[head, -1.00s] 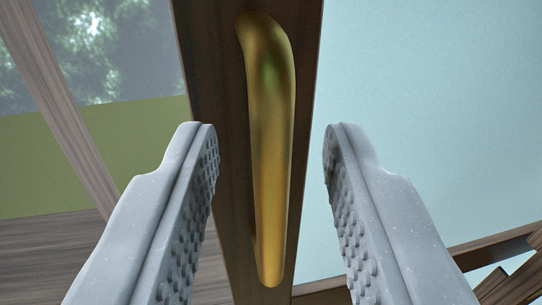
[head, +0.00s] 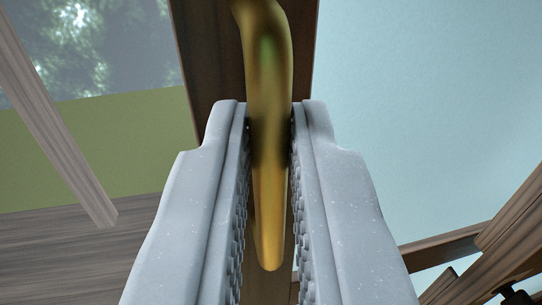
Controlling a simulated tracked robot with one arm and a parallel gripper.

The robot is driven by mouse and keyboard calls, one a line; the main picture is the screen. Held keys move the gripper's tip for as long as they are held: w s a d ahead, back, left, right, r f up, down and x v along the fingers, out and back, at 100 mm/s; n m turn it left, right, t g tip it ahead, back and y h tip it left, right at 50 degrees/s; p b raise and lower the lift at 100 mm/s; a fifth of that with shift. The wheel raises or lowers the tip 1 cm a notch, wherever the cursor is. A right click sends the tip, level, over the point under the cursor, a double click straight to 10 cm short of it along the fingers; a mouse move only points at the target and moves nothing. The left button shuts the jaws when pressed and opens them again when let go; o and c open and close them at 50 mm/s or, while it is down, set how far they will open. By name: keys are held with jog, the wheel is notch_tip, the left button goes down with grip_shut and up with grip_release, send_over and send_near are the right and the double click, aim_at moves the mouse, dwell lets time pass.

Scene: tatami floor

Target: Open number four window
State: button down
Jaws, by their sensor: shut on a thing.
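A brass-coloured, curved bar handle (head: 266,60) is mounted on a dark brown wooden window frame (head: 207,60). A pale blue glass pane (head: 420,110) fills the right of the head view, beside the frame. My gripper (head: 270,115) is shut on the handle, with one grey ridged finger on each side of it. The fingers hide parts of the frame and the sides of the handle. The handle's top end is cut off by the picture edge. No number shows on the window.
On the left are a slanted wooden post (head: 55,120), a green strip (head: 100,145), a wooden plank surface (head: 70,245) and blurred trees (head: 90,40) behind. Brown wooden bars (head: 500,235) cross at the lower right.

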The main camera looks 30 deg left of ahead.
jog(key=shift+a+r, duration=0.1)
jog(key=shift+r, duration=0.1)
jog(key=c, duration=1.5)
grip_release()
jog(key=shift+f, duration=0.1)
jog(key=shift+d, duration=0.2)
jog(key=v, duration=1.3)
jog(key=shift+s+d, duration=0.15)
jog(key=shift+s, duration=0.05)
jog(key=shift+f, duration=0.15)
